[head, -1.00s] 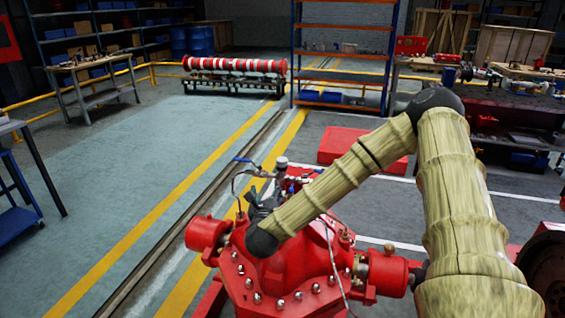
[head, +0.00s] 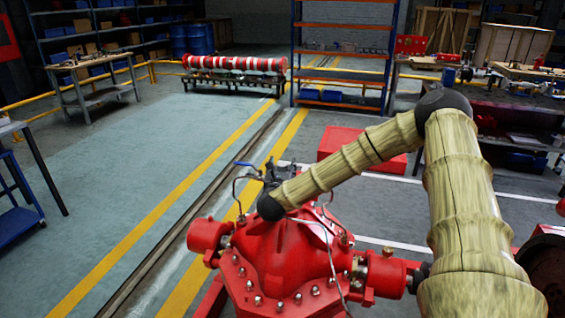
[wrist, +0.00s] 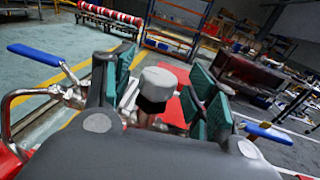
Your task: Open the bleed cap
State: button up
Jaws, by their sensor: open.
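The bleed cap (wrist: 160,82) is a light grey knob with a dark band below, near the middle of the wrist view. My gripper (wrist: 164,68) is open, with one green pad on each side of the cap and a visible gap at both pads. In the head view my gripper (head: 272,174) is over the top of the red pump casing (head: 285,255), and it and my arm hide the cap there.
A blue-handled valve lever (wrist: 35,52) sticks out left of my gripper, and another blue handle (wrist: 265,132) lies to the right. A thin metal pipe (head: 235,190) curves beside the gripper. Open floor (head: 130,170) lies to the left.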

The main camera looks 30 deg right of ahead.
jog(key=shift+w+d, duration=0.45)
jog(key=shift+w, duration=0.05)
jog(key=shift+c, duration=0.2)
jog(key=c, duration=1)
